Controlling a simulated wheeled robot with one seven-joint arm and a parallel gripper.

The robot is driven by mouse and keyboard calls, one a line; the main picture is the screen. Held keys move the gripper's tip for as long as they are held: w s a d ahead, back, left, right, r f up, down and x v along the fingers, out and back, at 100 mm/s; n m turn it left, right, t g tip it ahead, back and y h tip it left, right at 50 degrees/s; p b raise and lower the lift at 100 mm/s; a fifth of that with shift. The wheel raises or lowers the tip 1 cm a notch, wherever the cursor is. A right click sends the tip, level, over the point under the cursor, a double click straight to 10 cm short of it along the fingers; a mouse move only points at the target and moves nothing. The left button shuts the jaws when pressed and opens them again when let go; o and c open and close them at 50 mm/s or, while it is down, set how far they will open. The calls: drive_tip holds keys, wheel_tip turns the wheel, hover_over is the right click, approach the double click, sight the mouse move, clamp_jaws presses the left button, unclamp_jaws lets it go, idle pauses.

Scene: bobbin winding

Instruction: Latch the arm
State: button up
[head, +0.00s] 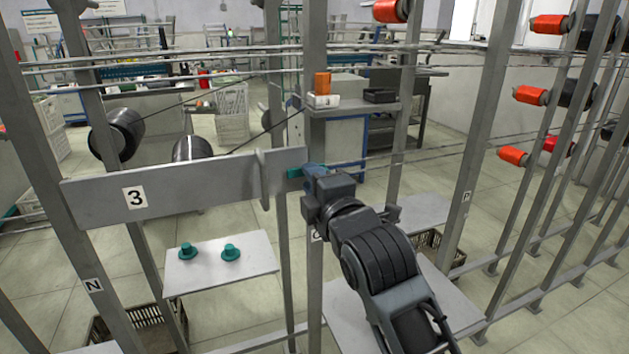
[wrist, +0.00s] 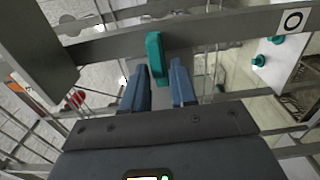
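The grey arm, a flat bar marked 3 (head: 190,188), spans from the left post toward the middle post marked O. A small teal handle (head: 294,173) shows at its right end. My gripper (head: 308,172) is at this handle, reaching in from the right. In the wrist view the teal handle (wrist: 155,57) stands in front of a grey post (wrist: 220,33). Its lower end is between my blue fingers (wrist: 158,82), which are apart with a narrow gap. Whether they touch it is hard to tell. The latch itself is partly hidden by my gripper.
A white shelf (head: 215,265) with two teal pegs (head: 231,252) is below the arm. Upright posts and red bobbins (head: 529,95) stand to the right.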

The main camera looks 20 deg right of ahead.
drive_tip(key=shift+o, duration=1.1)
drive_tip(key=s+b, duration=0.1)
drive_tip(key=s, duration=0.6)
drive_tip(key=shift+s, duration=0.4)
drive_tip(key=s+f+m+g, duration=0.1)
drive_tip(key=s+f+m, duration=0.5)
drive_tip(key=s, duration=0.4)
drive_tip(key=s+f+m+g, duration=0.1)
drive_tip(key=s+f+m, duration=0.3)
drive_tip(key=s+f, duration=0.55)
drive_tip(key=s+d+m, duration=0.1)
drive_tip(key=s+m, duration=0.3)
drive_tip(key=s, duration=0.7)
drive_tip(key=s+d+m+g, duration=0.1)
drive_tip(key=s+m, duration=0.3)
drive_tip(key=s, duration=0.7)
drive_tip(key=shift+d+r, duration=0.25)
drive_tip(key=shift+d, duration=0.05)
